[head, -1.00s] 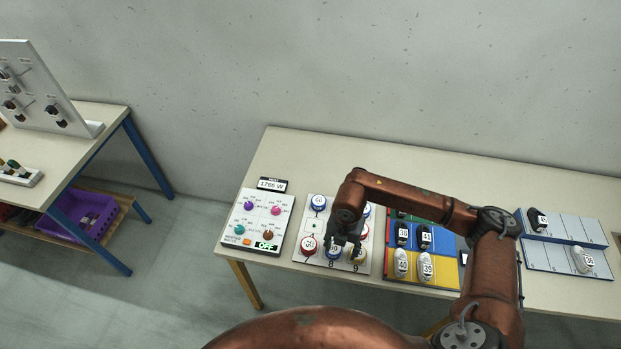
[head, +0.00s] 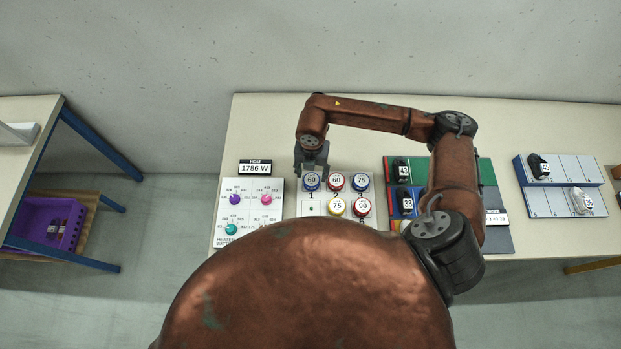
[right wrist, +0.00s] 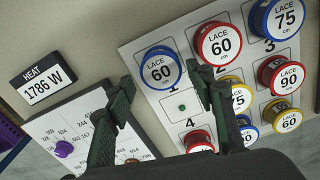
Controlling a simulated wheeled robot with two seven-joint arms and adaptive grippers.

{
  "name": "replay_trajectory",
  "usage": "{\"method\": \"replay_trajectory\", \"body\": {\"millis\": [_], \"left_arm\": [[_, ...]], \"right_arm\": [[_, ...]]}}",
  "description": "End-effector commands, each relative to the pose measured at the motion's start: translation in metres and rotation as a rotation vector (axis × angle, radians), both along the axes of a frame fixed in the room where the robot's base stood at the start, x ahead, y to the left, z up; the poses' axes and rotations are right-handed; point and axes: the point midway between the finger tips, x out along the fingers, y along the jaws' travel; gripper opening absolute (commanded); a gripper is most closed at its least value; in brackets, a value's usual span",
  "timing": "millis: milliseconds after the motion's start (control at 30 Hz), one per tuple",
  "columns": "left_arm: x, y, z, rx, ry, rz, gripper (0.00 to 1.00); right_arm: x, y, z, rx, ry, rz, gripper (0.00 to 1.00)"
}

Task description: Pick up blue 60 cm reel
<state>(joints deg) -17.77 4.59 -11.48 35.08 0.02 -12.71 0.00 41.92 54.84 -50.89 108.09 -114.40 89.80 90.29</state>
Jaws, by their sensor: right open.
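The blue 60 cm lace reel (head: 312,181) sits at position 1, the top left of the reel board (head: 325,222). It also shows in the right wrist view (right wrist: 161,67), with its "LACE 60 cm" label facing up. My right gripper (head: 311,168) is at the back edge of the board, close to this reel. In the right wrist view its two fingers (right wrist: 160,95) are spread apart and empty, with the reel beyond them, between their tips. I cannot tell the height of the fingers over the reel. My left gripper is in no view.
A red 60 reel (head: 336,181) sits just right of the blue one, then a blue 75 reel (head: 361,181). A heater panel (head: 240,205) lies left of the board, with a heat display (head: 255,168) behind it. Shoes stand on coloured panels at the right.

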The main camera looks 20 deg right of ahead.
Motion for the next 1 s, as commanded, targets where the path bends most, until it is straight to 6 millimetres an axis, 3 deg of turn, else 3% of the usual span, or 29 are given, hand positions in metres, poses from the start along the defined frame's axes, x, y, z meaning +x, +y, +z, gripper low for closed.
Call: {"method": "replay_trajectory", "body": {"millis": [333, 567, 1000], "left_arm": [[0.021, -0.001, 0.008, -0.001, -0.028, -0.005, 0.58], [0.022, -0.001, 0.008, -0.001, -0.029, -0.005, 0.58], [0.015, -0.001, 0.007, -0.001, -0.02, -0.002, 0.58]], "right_arm": [[-0.003, 0.002, -0.045, -0.002, 0.003, -0.001, 0.5], [-0.003, 0.002, -0.049, -0.001, 0.0, 0.0, 0.5], [-0.003, 0.002, -0.048, -0.002, 0.0, 0.0, 0.21]]}}
